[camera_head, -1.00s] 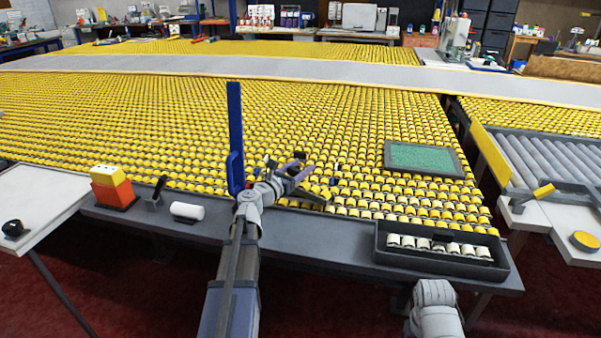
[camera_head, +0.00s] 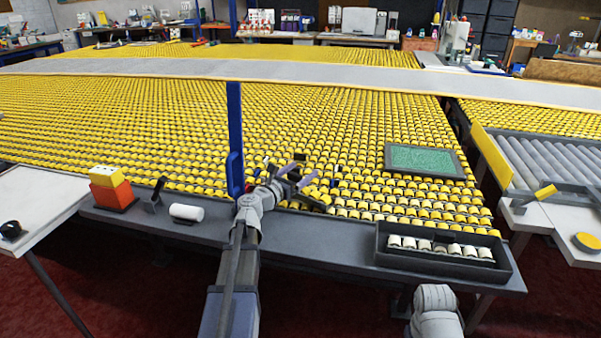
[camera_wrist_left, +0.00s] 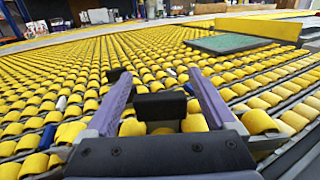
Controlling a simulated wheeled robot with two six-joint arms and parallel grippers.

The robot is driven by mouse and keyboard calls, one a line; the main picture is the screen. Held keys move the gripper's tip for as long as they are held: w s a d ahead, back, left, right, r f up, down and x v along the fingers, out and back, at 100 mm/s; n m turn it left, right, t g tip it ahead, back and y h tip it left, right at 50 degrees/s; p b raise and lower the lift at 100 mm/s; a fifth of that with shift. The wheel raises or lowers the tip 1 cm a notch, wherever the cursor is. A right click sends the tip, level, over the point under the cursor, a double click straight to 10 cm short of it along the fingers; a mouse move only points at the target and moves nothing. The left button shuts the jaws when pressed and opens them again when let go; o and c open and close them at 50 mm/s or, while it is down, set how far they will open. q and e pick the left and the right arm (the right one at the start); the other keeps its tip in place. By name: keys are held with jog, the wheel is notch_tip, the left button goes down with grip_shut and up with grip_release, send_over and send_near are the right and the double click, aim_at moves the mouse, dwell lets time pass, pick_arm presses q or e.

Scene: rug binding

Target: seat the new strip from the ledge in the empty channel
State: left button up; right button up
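My left gripper (camera_head: 294,177) is low over the front part of the yellow roller bed (camera_head: 330,120). In the left wrist view its two purple fingers (camera_wrist_left: 158,90) stand wide apart. A dark block (camera_wrist_left: 160,105) shows between them among yellow rollers; I cannot tell whether it touches a finger or is the strip. The grey ledge (camera_head: 300,238) runs along the front of the bed. No strip stands out clearly on it, and I cannot make out the empty channel. My right gripper is outside the view; only part of that arm shows at the bottom.
A blue post (camera_head: 235,130) rises just left of my left gripper. The ledge holds a dark tray (camera_head: 440,267) of white rollers, a white cylinder (camera_head: 187,212), a dark bracket (camera_head: 156,195) and an orange and yellow block (camera_head: 110,190). A green panel (camera_head: 425,160) lies on the bed.

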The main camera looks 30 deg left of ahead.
pick_arm(q)
jog(key=shift+r, duration=0.25)
jog(key=shift+r+p, duration=0.4)
jog(key=shift+p, duration=0.25)
jog(key=s, duration=0.4)
jog(key=s+a, duration=0.1)
jog(key=s, duration=0.7)
jog(key=shift+a, duration=0.4)
jog(key=shift+f, duration=0.1)
